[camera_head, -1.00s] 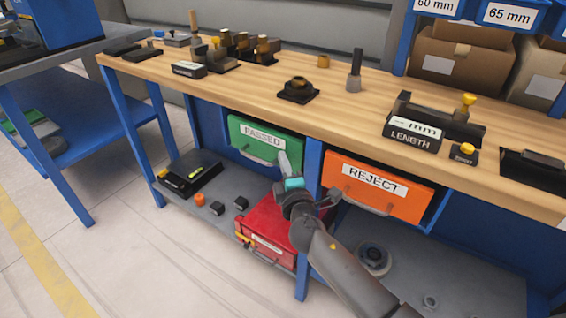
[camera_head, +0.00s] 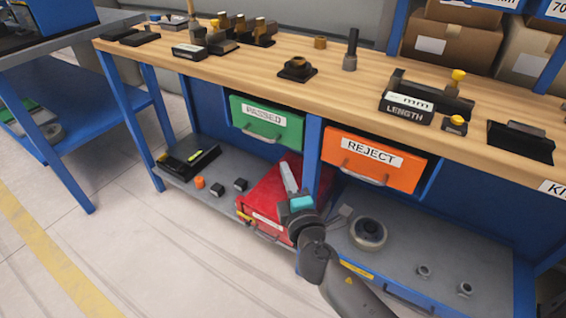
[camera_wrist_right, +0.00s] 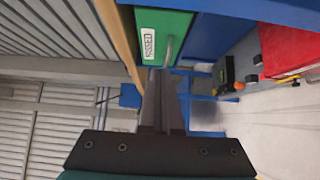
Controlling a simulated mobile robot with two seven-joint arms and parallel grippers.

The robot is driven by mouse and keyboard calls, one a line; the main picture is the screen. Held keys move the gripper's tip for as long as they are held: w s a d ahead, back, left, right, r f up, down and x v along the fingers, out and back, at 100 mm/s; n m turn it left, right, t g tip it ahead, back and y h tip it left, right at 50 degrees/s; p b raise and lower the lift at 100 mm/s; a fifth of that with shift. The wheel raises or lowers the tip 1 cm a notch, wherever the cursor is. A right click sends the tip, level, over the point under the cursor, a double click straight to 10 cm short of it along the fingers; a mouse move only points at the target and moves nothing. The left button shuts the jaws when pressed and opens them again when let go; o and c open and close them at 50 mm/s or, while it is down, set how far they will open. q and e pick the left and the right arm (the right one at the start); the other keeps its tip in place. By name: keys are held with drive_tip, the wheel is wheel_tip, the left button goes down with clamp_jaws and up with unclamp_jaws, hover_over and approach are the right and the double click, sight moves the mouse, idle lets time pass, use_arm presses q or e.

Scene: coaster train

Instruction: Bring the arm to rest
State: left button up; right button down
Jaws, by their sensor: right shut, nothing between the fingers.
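My right gripper (camera_head: 288,172) is shut and empty. It shows in front of the workbench in the head view, its fingers pointing up over the red box on the lower shelf. In the right wrist view its two fingers (camera_wrist_right: 162,90) lie together, with the green PASSED drawer (camera_wrist_right: 165,35) beyond the tips. I cannot tell the exact gap to the drawer, but no contact shows. My right arm comes in from the bottom right of the head view. My left gripper is not in view.
The green PASSED drawer (camera_head: 266,122) and orange REJECT drawer (camera_head: 374,160) hang under the wooden benchtop (camera_head: 225,75). A red box (camera_head: 262,200) and a grey round part (camera_head: 368,234) sit on the lower shelf. The floor (camera_head: 130,230) in front is clear.

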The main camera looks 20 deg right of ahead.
drive_tip(key=s+d+f+m+g+y+p, duration=0.15)
drive_tip(key=s+f+m+g, duration=0.35)
drive_tip(key=f, duration=0.7)
drive_tip(key=s+d+f+m+g+p, duration=0.1)
drive_tip(key=s+f+g+p, duration=0.2)
drive_tip(key=s+f, duration=0.7)
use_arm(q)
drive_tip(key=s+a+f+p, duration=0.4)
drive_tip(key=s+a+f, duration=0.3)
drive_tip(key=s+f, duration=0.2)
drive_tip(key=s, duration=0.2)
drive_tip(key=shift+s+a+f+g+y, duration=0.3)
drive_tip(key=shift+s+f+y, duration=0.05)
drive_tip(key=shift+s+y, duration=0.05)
use_arm(e)
drive_tip(key=s+f+m+g, duration=0.3)
drive_tip(key=s+f, duration=0.4)
drive_tip(key=s, duration=0.4)
drive_tip(key=s+d+f+m+g, duration=0.1)
drive_tip(key=s+f+m+g, duration=0.3)
drive_tip(key=s+f, duration=0.3)
drive_tip(key=s, duration=0.3)
drive_tip(key=shift+s+d+m, duration=0.15)
drive_tip(key=shift+s+m, duration=0.2)
drive_tip(key=shift+m, duration=0.05)
drive_tip(key=shift+f+y, duration=0.1)
drive_tip(key=shift+y, duration=0.15)
